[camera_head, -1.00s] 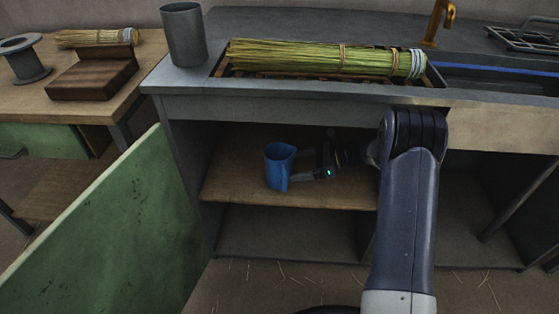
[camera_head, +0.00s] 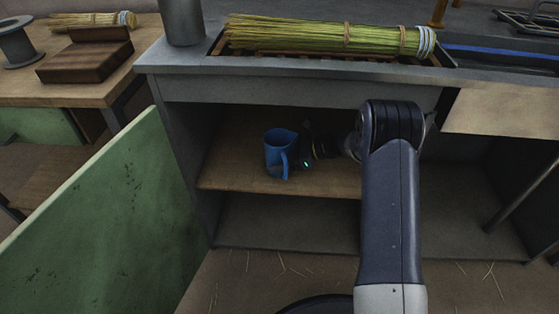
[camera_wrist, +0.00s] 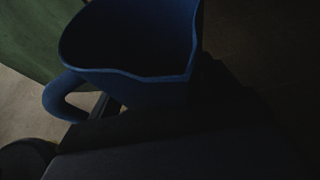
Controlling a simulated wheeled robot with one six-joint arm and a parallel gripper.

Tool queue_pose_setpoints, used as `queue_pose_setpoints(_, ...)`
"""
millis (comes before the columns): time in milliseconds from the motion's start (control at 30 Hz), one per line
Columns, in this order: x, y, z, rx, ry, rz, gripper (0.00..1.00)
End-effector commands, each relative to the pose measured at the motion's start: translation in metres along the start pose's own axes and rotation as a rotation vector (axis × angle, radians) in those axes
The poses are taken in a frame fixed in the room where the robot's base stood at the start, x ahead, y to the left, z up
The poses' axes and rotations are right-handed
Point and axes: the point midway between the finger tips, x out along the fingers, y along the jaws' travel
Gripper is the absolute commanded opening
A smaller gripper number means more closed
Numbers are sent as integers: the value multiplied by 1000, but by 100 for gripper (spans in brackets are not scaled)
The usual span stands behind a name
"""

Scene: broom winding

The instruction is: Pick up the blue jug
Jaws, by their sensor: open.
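The blue jug (camera_head: 274,157) stands upright on the wooden cabinet shelf, its handle turned towards the camera. My gripper (camera_head: 303,152) is open close against the jug's right side in the head view; its fingertips are partly hidden by the jug and shadow. In the wrist view the jug (camera_wrist: 148,88) fills the upper middle, with its open rim and its handle at the left. A dark finger shows below the handle. Whether the fingers touch the jug cannot be told.
The shelf (camera_head: 232,172) lies under a grey counter (camera_head: 300,86) bearing a straw broom (camera_head: 320,36) and a metal cup (camera_head: 182,22). A green door (camera_head: 105,220) stands open at the left. Shelf left of the jug is clear.

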Motion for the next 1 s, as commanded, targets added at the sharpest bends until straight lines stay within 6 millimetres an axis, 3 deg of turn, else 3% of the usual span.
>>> queue_pose_setpoints(100, -1, 0, 1, 0, 0, 0, 81)
queue_pose_setpoints(667, -1, 0, 2, -1, -1, 0, 36)
queue_pose_setpoints(1000, -2, 0, 3, -2, -1, 0, 36)
